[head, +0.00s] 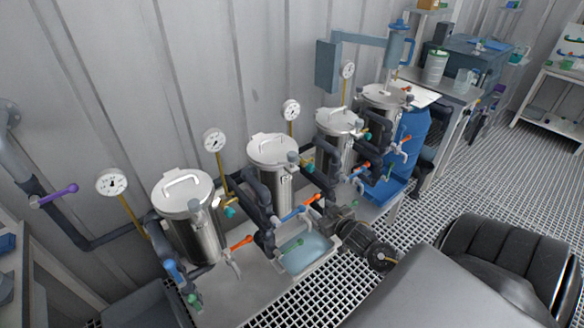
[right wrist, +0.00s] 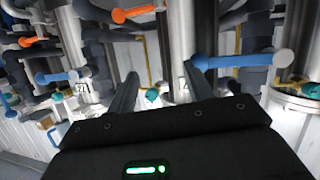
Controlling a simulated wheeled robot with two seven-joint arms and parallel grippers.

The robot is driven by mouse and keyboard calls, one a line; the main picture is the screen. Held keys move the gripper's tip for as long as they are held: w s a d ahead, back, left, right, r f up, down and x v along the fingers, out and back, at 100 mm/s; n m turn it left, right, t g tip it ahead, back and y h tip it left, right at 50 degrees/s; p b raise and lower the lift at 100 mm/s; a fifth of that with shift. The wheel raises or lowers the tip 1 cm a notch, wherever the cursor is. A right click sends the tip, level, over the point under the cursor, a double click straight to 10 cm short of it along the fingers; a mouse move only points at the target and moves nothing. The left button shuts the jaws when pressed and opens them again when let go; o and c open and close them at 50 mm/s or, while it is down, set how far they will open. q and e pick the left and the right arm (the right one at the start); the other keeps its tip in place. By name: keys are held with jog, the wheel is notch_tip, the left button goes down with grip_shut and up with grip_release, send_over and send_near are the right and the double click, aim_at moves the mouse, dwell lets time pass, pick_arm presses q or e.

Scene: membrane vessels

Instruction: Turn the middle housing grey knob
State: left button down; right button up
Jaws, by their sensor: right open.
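Several steel housings with handled lids stand in a row along the wall in the head view. The two inner ones are the second housing (head: 273,152) and the third housing (head: 337,121); I cannot tell which counts as middle. A small grey knob (head: 292,157) shows at the second housing, and another grey knob (head: 357,124) at the third. My right gripper (head: 338,213) is low in front of these two, beside the piping. In the right wrist view its two dark fingers (right wrist: 166,68) are apart and empty, near a blue handle (right wrist: 240,60). My left gripper is out of view.
Orange handles (head: 241,241) and blue handles stick out in front of the housings. Dark pipes and gauges (head: 214,140) fill the spaces between. A shallow tray (head: 285,258) lies on the base below. A bench (head: 470,95) stands at the back right.

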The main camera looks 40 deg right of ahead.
aim_at(296, 159)
jog(key=w+a+r+t+y+b, duration=0.1)
jog(key=a+r+t, duration=0.1)
jog(key=r, duration=0.6)
jog(key=w+a+r+t+y+b, duration=0.1)
jog(key=r+t, duration=0.1)
jog(key=r, duration=0.6)
jog(key=w, duration=0.3)
jog(key=w+p, duration=0.1)
jog(key=w, duration=0.3)
jog(key=w+p, duration=0.1)
jog(key=w, duration=0.2)
jog(key=shift+w+d+r, duration=0.1)
jog(key=shift+w+d, duration=0.15)
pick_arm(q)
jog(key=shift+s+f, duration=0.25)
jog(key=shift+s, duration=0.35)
pick_arm(e)
jog(key=c, duration=1)
jog(key=shift+o, duration=0.2)
jog(key=shift+n, duration=0.3)
